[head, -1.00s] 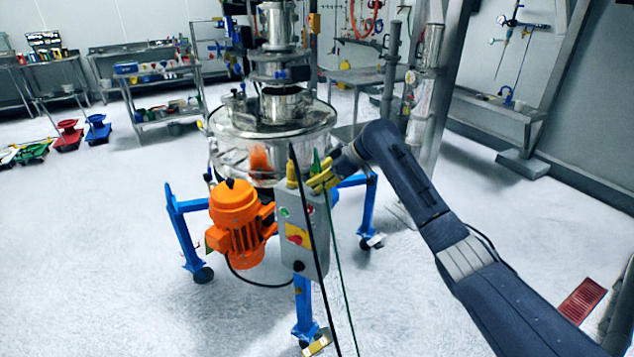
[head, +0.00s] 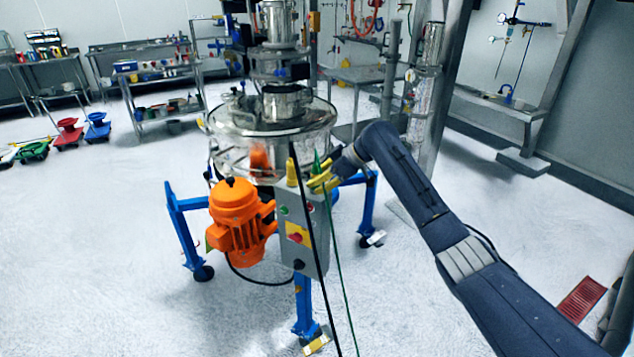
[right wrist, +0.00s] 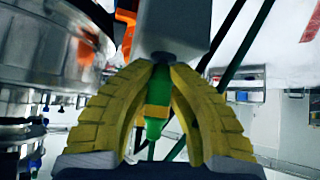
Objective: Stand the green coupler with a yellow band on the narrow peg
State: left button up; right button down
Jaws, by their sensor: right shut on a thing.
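The green coupler with a yellow band (right wrist: 155,118) is between the yellow fingers of my right gripper (right wrist: 152,75) in the right wrist view. In the head view the green coupler (head: 316,162) shows as a green tip beside my right gripper (head: 318,184), with a green cable hanging below. My right gripper is shut on it, at the top right edge of the grey control box (head: 304,240). I cannot make out the narrow peg, and whether the coupler touches the box is unclear. My left gripper is not in view.
A yellow coupler (head: 291,172) with a black cable stands on the box's top, just left of my gripper. The steel sifter (head: 235,155) is close behind. The orange motor (head: 238,215) hangs at left. Open floor lies around the blue legs.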

jog(key=shift+f, duration=0.3)
jog(key=c, duration=1.3)
grip_release()
jog(key=shift+c, duration=0.2)
